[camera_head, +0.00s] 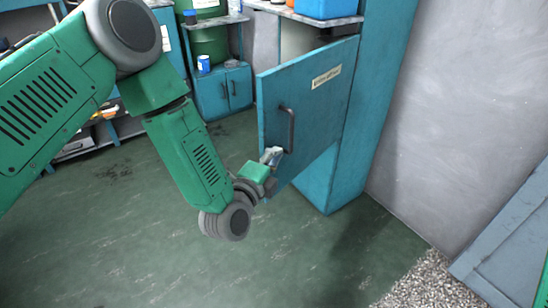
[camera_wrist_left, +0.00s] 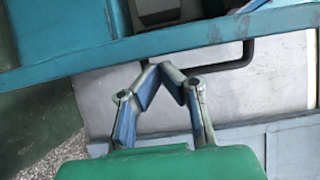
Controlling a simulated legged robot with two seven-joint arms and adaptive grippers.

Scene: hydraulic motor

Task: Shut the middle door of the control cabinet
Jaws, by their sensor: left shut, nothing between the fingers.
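The blue door (camera_head: 310,100) of the control cabinet (camera_head: 375,100) stands open, swung out towards the left, with a pale label near its top. Its dark bar handle (camera_head: 290,130) faces me. My left gripper (camera_head: 272,155) is shut and empty, close to the door's lower left part, just below the handle. In the left wrist view, the closed fingertips (camera_wrist_left: 168,70) are beside the blue door edge (camera_wrist_left: 110,55), with the dark handle (camera_wrist_left: 240,58) to their right. I cannot tell whether the fingers touch the door. My right gripper is not in view.
A grey wall (camera_head: 460,110) stands right of the cabinet. Shelves with a green barrel (camera_head: 208,45) and a small blue cabinet (camera_head: 222,92) are behind. The green floor (camera_head: 130,230) is clear at front left. A grey-blue panel (camera_head: 510,245) is at lower right.

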